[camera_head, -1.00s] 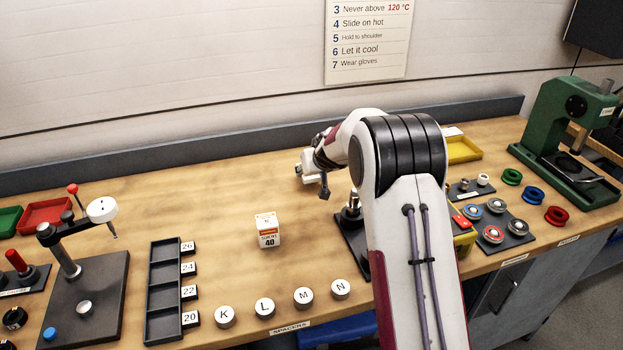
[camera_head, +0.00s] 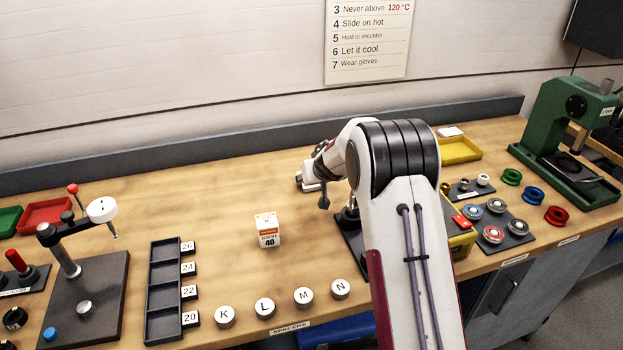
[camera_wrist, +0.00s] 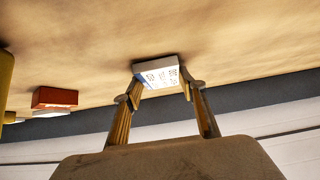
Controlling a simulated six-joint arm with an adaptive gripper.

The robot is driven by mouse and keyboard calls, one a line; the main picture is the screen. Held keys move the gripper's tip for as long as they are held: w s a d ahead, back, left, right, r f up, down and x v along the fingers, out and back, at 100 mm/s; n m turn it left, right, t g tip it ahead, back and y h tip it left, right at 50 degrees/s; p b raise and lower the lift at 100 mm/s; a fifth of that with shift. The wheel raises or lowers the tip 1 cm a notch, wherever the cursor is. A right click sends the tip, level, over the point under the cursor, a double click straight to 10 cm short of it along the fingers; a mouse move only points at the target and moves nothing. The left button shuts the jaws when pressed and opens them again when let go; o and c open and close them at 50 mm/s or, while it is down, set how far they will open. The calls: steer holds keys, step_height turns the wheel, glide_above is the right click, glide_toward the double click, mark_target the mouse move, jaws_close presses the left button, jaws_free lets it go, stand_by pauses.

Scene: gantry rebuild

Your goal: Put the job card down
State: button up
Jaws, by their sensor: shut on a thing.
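In the wrist view, my gripper (camera_wrist: 162,76) is shut on a small white piece with dark print on its face, which I take to be the job card (camera_wrist: 157,73). The card sits between the two fingertips, close to the wooden bench top. I cannot tell whether it touches the wood.
A white box marked 40 (camera_head: 268,231) stands left of my arm. Lettered round spacers (camera_head: 265,307) line the front. A yellow tray (camera_head: 470,155) lies right of my arm. In the wrist view, an orange-brown block (camera_wrist: 55,97) lies to the left. The bench's back middle-left is clear.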

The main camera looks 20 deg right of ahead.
steer(key=shift+f, duration=0.1)
steer(key=o, duration=1.2)
steer(key=shift+s+r, duration=0.15)
steer(key=shift+r, duration=0.2)
steer(key=shift+v, duration=5.75)
